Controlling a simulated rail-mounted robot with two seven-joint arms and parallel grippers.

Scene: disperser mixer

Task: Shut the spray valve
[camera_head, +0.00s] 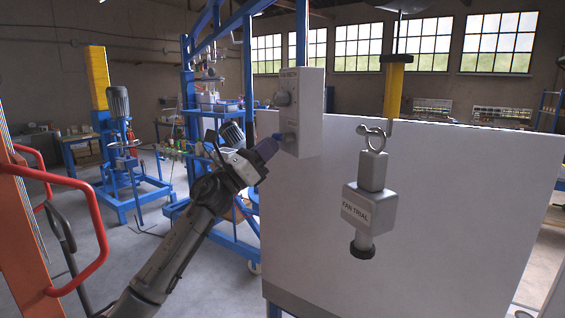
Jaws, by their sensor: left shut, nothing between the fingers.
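A light grey box (310,110) with small lettering near its top stands at the upper edge of the white panel. A round knob (282,98) sticks out of its left side, with another knob (290,140) lower down. My left gripper (276,141) is shut and empty, its tip at or very close to the lower knob; contact is hard to tell. No label names the spray valve. My right gripper is out of view.
The large white panel (450,230) fills the right side. An orange frame with red handrails (90,215) stands at the left. Blue mixer stands (124,165) are behind on the grey floor. A yellow column (393,90) rises behind the panel.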

